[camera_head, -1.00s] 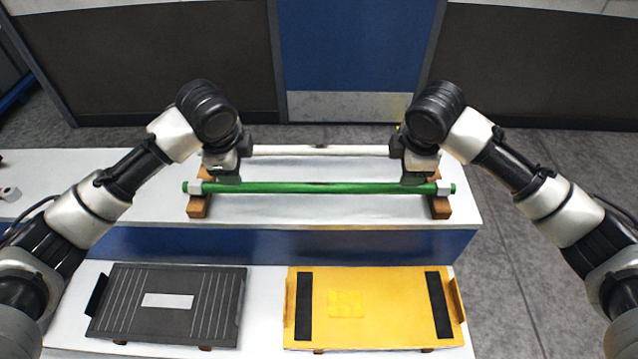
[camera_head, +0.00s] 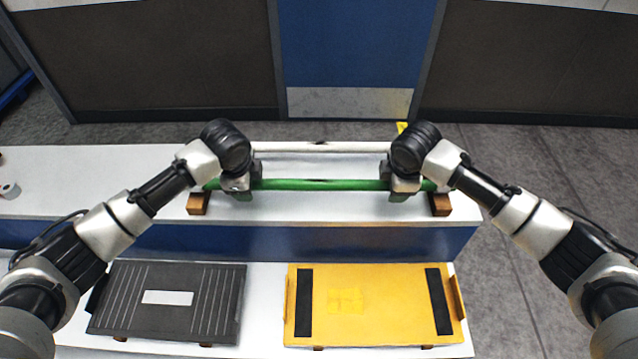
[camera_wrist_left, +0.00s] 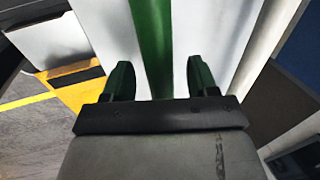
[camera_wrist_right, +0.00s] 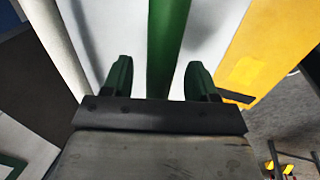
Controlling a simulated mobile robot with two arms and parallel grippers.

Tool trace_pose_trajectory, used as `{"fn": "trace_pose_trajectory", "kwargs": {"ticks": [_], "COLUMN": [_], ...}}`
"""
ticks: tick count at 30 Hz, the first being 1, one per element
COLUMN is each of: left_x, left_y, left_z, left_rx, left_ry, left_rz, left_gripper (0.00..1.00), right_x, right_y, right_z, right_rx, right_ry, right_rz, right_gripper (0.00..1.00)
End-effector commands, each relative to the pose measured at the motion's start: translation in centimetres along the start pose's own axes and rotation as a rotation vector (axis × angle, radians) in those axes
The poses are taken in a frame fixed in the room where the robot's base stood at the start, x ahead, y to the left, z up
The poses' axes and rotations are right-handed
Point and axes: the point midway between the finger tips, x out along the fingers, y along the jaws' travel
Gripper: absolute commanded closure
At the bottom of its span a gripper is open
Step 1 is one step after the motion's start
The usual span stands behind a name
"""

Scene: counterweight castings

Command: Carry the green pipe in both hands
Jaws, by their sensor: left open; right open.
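The green pipe (camera_head: 320,185) lies level along the raised shelf, with wooden blocks (camera_head: 198,203) (camera_head: 440,204) under its ends. My left gripper (camera_head: 240,190) is over the pipe's left part. In the left wrist view the pipe (camera_wrist_left: 152,45) runs between the two open fingers (camera_wrist_left: 160,80), with a gap on each side. My right gripper (camera_head: 402,190) is over its right part. In the right wrist view the pipe (camera_wrist_right: 167,45) also runs between the open fingers (camera_wrist_right: 160,78). Both jaws are around the pipe without closing on it. The pipe's ends are partly hidden by my arms.
A white pipe (camera_head: 320,147) lies parallel just behind the green one. On the lower front shelf are a dark grey ribbed case (camera_head: 210,300) and a yellow case with black strips (camera_head: 375,310). A small white object (camera_head: 10,190) is at far left. Floor at right is clear.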

Motion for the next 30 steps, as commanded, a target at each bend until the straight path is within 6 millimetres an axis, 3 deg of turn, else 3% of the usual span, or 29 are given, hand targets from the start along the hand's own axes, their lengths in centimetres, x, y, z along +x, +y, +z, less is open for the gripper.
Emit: {"fn": "trace_pose_trajectory", "kwargs": {"ticks": [10, 21, 30], "left_x": [0.29, 0.26, 0.25], "left_y": [0.02, 0.01, 0.0], "left_z": [0.0, 0.01, 0.02], "left_rx": [0.0, 0.0, 0.0], "left_ry": [0.0, 0.0, 0.0], "left_rz": [0.0, 0.0, -0.001], "left_gripper": [0.43, 1.0, 1.0], "right_x": [0.28, 0.25, 0.23], "right_y": [0.0, 0.0, 0.01], "right_z": [-0.01, -0.02, -0.01], "right_rx": [0.0, 0.0, 0.001], "right_ry": [0.0, 0.001, 0.001], "right_rz": [0.0, 0.0, 0.001], "right_gripper": [0.43, 1.0, 1.0]}}
